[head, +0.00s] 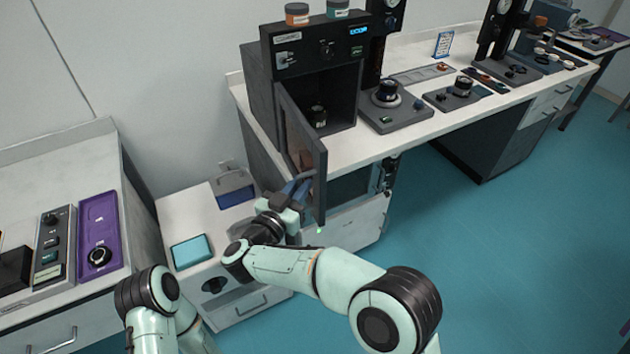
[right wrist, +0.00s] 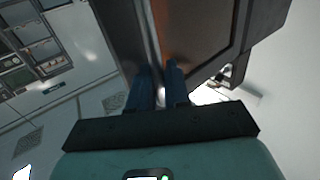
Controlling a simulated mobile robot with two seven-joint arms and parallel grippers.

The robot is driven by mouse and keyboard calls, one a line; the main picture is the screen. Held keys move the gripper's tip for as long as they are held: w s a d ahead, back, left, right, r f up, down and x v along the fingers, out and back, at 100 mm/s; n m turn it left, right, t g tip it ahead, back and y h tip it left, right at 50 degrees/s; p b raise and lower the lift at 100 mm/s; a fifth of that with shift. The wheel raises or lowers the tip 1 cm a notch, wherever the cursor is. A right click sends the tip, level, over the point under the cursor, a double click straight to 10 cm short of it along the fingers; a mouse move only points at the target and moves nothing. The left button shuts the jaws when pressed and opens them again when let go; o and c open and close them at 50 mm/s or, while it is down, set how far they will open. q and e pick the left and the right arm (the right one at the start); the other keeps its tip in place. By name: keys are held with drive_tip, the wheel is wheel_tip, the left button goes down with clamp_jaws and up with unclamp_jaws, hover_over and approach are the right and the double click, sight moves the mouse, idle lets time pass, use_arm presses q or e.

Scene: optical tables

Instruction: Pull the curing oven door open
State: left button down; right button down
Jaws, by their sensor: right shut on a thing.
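The curing oven (head: 290,62) is a dark box at the left end of the long white bench. Its door (head: 308,160) stands open, swung out toward me, and the oven's inside shows. A dark round item (head: 318,116) sits inside. My right gripper (head: 301,186) is at the door's lower outer part, shut on the door handle, which the fingers largely hide. In the right wrist view its two blue fingers (right wrist: 158,85) are near the door's edge, with the brown inner panel of the door (right wrist: 200,35) beyond. My left gripper is not in view.
Jars (head: 297,14) stand on top of the oven. Instruments (head: 396,103) stand to its right on the bench. Open teal floor (head: 460,260) lies to the right.

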drive_tip(key=shift+a+r, duration=0.2)
drive_tip(key=shift+a, duration=0.2)
drive_tip(key=c, duration=1.3)
unclamp_jaws()
drive_tip(key=b+v, duration=0.2)
drive_tip(key=v, duration=1.1)
drive_tip(key=shift+f, duration=0.1)
